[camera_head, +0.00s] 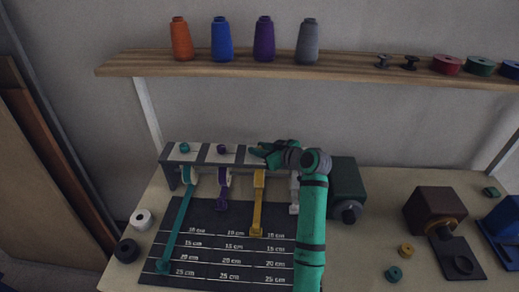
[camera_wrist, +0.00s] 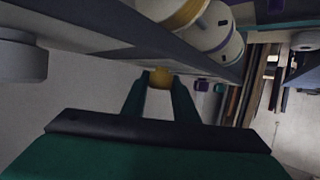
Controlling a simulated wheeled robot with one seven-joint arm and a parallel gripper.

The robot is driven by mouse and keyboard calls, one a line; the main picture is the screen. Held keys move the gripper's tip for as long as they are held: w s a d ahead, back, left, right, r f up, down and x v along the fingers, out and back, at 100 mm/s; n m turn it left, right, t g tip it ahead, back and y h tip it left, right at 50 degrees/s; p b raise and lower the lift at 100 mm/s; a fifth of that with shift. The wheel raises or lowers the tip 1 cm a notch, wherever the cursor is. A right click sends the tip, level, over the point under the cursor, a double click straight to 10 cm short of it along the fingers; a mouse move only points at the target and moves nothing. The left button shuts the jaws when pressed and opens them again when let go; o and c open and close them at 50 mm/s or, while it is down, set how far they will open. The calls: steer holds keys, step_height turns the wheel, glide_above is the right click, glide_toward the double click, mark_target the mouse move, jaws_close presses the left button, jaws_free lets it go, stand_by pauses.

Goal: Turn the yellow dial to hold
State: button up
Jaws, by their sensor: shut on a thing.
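The yellow dial (camera_wrist: 160,77) shows in the wrist view between the tips of my two green fingers, which are shut on it. The yellow ribbon (camera_head: 258,205) hangs from the rack below my gripper and lies down over the dark measuring mat (camera_head: 205,222). I cannot read any hold mark or tell the dial's setting.
A teal dial (camera_head: 185,148) and a purple dial (camera_head: 221,148) stand left of my gripper on the rack. A dark green box (camera_head: 346,180) stands to the right. A wooden shelf (camera_head: 160,63) with thread cones runs above. Table space right of my arm is partly free.

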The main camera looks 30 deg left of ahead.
steer(key=m+t+h, duration=0.2)
steer(key=m+t, duration=0.2)
steer(key=shift+s+a, duration=0.1)
steer(key=shift+s, duration=0.05)
steer(key=m+t+h, duration=0.3)
steer(key=m+h, duration=0.1)
steer(key=shift+a+m+t, duration=0.1)
steer(key=shift+m+t, duration=0.2)
steer(key=m+t+h, duration=0.1)
steer(key=m+h, duration=0.3)
steer(key=h, duration=0.1)
steer(key=shift+m+h, duration=1.8)
steer(key=shift+h, duration=0.3)
steer(key=shift+d, duration=0.2)
steer(key=o, duration=1.1)
steer(key=shift+c, duration=0.2)
